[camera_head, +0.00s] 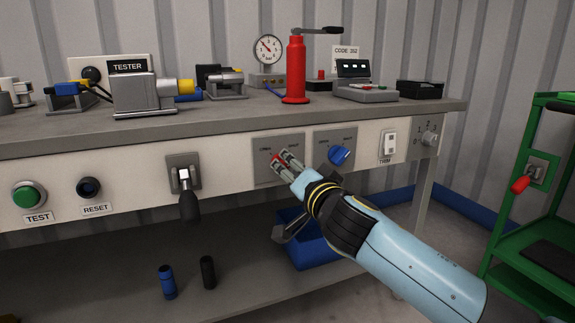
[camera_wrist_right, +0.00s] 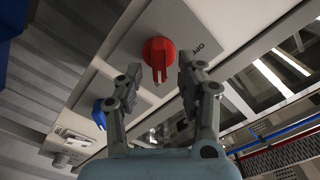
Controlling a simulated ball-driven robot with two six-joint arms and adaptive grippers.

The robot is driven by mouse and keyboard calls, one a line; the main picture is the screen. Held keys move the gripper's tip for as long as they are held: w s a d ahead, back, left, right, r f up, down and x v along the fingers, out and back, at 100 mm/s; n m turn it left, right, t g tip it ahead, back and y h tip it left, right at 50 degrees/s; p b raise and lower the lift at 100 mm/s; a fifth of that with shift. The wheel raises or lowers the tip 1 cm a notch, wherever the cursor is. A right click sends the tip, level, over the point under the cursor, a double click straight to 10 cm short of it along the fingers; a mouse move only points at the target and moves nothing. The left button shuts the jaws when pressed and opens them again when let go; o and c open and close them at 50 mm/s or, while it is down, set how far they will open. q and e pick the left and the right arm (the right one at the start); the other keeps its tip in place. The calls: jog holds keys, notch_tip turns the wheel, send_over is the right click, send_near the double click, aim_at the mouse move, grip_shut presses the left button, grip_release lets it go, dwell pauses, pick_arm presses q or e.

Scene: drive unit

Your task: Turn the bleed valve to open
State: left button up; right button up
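A red knob (camera_head: 276,157) sits on the left grey plate of the bench front, mostly behind my right gripper (camera_head: 284,166). In the right wrist view the red knob (camera_wrist_right: 160,52) shows clear, with a raised grip bar and a label beside it that seems to begin "OPE". My right gripper (camera_wrist_right: 158,78) is open, its two fingers on either side of the knob's near side; I cannot tell whether they touch it. A blue knob (camera_head: 340,155) is on the plate to the right. Which knob is the bleed valve I cannot read. My left gripper is not in view.
A red hand pump (camera_head: 296,72) and a tester (camera_head: 140,92) stand on the bench. A green cart (camera_head: 530,195) is at right.

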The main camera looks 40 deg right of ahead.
jog(key=shift+x, duration=1.05)
jog(key=shift+c, duration=0.3)
grip_shut()
